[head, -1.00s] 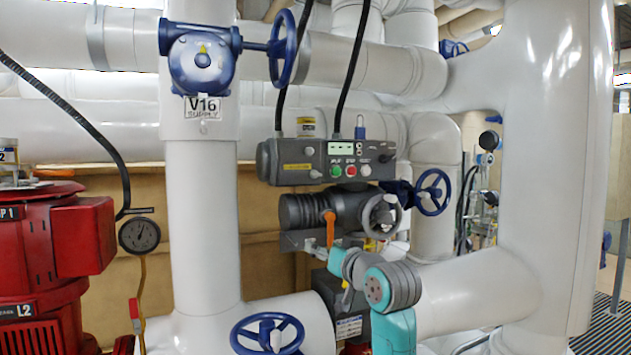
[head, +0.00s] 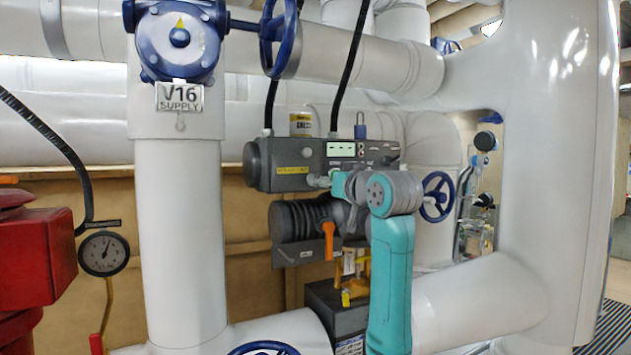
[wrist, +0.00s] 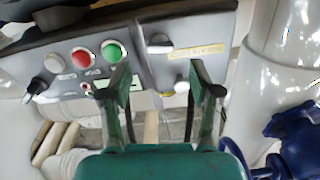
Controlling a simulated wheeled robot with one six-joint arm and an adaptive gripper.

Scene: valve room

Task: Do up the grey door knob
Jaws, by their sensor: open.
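The grey control box (head: 305,163) hangs behind the pipes, with a yellow label at its left end. In the wrist view its face (wrist: 140,60) appears turned over. In the head view my gripper (head: 321,181) is small, at the lower front of the box.
Red (wrist: 82,58) and green (wrist: 114,53) buttons and a black-and-silver switch (wrist: 37,87) lie left of the fingers. A blue handwheel (head: 438,197) stands right of my arm. A grey ribbed actuator (head: 303,221) with an orange lever (head: 328,240) is below the box.

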